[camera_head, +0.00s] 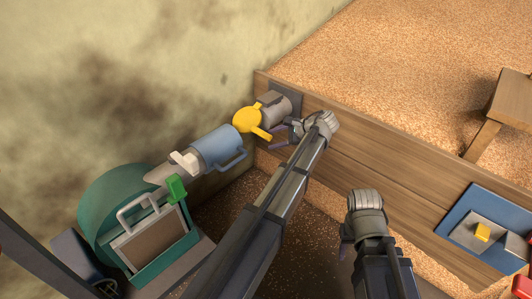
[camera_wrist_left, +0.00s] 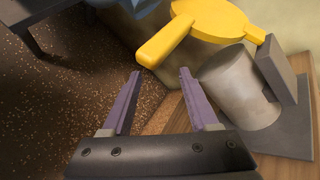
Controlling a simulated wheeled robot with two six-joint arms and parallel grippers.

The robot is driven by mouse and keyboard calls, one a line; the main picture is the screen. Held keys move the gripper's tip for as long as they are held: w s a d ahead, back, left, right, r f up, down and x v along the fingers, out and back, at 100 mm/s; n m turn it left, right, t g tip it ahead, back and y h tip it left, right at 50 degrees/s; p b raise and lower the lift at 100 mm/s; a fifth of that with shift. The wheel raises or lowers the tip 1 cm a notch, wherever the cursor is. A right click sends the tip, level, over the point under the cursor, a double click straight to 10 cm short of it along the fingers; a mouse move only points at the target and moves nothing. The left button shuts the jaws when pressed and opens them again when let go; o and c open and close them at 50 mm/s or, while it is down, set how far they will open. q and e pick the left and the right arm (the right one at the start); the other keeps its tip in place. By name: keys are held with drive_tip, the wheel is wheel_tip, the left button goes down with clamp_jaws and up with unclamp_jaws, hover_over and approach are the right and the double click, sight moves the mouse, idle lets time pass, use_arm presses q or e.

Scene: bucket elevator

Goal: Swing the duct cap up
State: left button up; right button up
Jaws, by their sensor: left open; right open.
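The yellow duct cap (camera_head: 247,119) is a round disc with a bar handle (camera_head: 262,134), beside a short grey duct (camera_head: 273,108) on the wooden wall. In the left wrist view the cap (camera_wrist_left: 215,18) is at the top, its handle (camera_wrist_left: 165,42) pointing down and left. My left gripper (camera_head: 283,140) is just right of the handle. Its purple fingers (camera_wrist_left: 160,72) are spread and empty, with the handle beyond their tips, apparently not touching. My right gripper (camera_head: 347,238) is lower right, well away from the cap; its fingers are mostly hidden.
A blue cylinder with a handle (camera_head: 213,148) is left of the cap, above a green housing (camera_head: 103,192) with a framed panel. A wooden wall (camera_head: 400,170) bounds a grain-filled area (camera_head: 400,60). A blue plate with a yellow knob (camera_head: 455,228) is at right.

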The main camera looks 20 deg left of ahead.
sight(270, 138)
use_arm(q)
drive_tip(key=s+d+m+t+y+b, duration=0.1)
drive_tip(key=m+y+b, duration=0.1)
drive_tip(key=s+d+r+m+t+y+b, duration=0.1)
drive_tip(key=s+t+y+b, duration=0.1)
drive_tip(key=b, duration=0.1)
drive_tip(key=s+d+m+t+y+b, duration=0.1)
drive_tip(key=s+d+m+y+b, duration=0.1)
drive_tip(key=b, duration=0.1)
drive_tip(key=shift+d+r+m, duration=0.1)
drive_tip(key=shift+r+m, duration=0.2)
drive_tip(key=shift+r, duration=0.1)
drive_tip(key=shift+s+d+r+t+y+b, duration=0.15)
drive_tip(key=shift+d+r+t+y+b, duration=0.15)
drive_tip(key=shift+t+b, duration=0.1)
drive_tip(key=shift+x, duration=4)
use_arm(e)
wheel_tip(270, 138, down, 11)
use_arm(q)
clamp_jaws()
